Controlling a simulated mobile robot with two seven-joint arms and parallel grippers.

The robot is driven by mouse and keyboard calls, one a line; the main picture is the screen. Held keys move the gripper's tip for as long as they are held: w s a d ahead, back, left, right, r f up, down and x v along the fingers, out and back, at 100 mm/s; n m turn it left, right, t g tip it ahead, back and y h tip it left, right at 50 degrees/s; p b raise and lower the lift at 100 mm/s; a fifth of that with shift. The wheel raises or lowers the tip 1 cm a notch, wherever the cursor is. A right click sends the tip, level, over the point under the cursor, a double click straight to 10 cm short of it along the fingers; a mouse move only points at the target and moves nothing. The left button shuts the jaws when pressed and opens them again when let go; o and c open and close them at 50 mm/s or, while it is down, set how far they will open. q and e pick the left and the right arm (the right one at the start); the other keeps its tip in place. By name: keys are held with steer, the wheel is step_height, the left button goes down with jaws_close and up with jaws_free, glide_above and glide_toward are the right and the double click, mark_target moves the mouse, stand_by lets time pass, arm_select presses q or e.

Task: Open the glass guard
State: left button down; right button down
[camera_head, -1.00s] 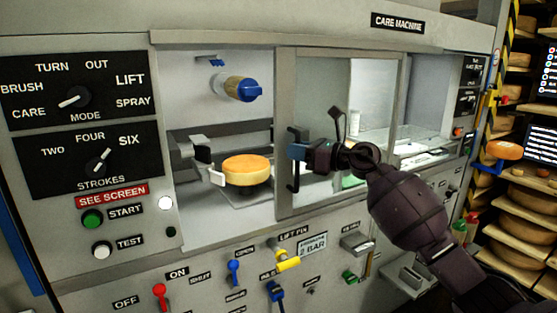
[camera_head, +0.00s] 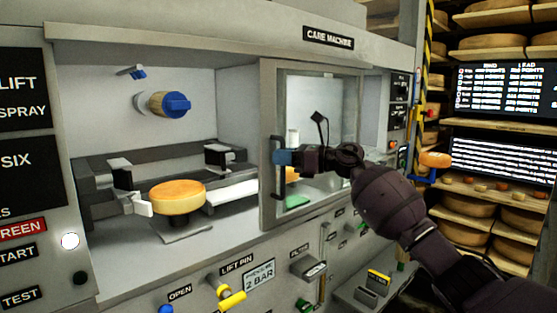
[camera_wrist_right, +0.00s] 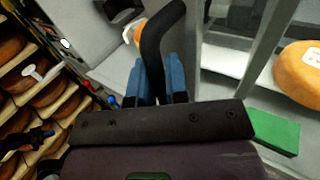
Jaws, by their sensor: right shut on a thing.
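The glass guard (camera_head: 268,107) is a grey framed sliding pane on the care machine's front, at the right of the opening in the head view. My right gripper (camera_head: 282,158) is shut on the guard's dark upright handle (camera_head: 278,186). In the right wrist view the blue fingers (camera_wrist_right: 160,82) stand on both sides of the black handle (camera_wrist_right: 158,45). The left part of the opening is uncovered and shows a cheese wheel (camera_head: 177,197) on a small support between clamps. My left gripper is not in view.
A blue-capped brush (camera_head: 172,103) sticks out of the chamber's back wall. A yellow lift pin (camera_head: 228,293) and other controls project below the opening. Shelves of cheese wheels (camera_head: 492,44) and screens (camera_head: 505,88) stand at the right.

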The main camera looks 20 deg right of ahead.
steer(key=c, duration=1.1)
jaws_free()
steer(key=shift+c, duration=0.2)
steer(key=v, duration=1)
steer(key=shift+s+d+p, duration=0.3)
